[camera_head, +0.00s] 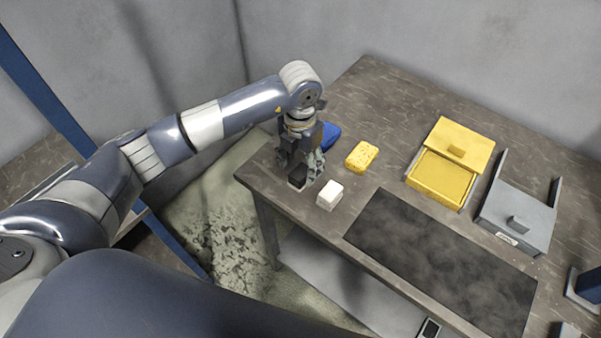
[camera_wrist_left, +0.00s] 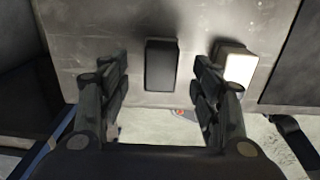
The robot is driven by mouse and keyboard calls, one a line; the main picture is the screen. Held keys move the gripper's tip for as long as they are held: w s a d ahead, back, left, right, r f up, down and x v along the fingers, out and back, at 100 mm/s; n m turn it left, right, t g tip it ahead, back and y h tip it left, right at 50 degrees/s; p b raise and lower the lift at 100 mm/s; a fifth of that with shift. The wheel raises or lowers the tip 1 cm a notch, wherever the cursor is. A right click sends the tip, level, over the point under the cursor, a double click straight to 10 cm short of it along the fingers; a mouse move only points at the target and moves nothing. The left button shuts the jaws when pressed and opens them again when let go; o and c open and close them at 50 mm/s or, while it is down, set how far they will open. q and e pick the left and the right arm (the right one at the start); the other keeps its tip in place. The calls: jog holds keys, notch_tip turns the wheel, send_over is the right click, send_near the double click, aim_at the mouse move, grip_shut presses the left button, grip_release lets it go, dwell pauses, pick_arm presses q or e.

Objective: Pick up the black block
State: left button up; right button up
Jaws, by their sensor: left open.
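The black block (camera_wrist_left: 161,66) lies on the table near its front edge in the left wrist view. It is between the two fingers of my left gripper (camera_wrist_left: 160,75), with a gap on each side. In the head view the black block (camera_head: 297,182) shows just under my left gripper (camera_head: 300,165), partly hidden by the fingers. My left gripper is open, points down and holds nothing. My right gripper is not in view.
A white block (camera_head: 329,195) stands just right of the gripper; in the wrist view it is close to the right finger.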

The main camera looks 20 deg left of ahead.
aim_at(300, 171)
pick_arm(q)
notch_tip(300, 171, down, 2)
jog(key=shift+f+p, duration=0.2)
jog(key=shift+p, duration=0.15)
jog(key=shift+f, duration=0.5)
jog(key=c, duration=1.3)
jog(key=shift+r, duration=0.2)
grip_shut()
notch_tip(300, 171, up, 8)
jog(key=b, duration=0.2)
jog(key=shift+r+b, duration=0.25)
jog(key=shift+b, duration=0.05)
jog(key=shift+r, duration=0.6)
jog(key=shift+o, duration=2.4)
grip_release()
jog(key=c, duration=0.3)
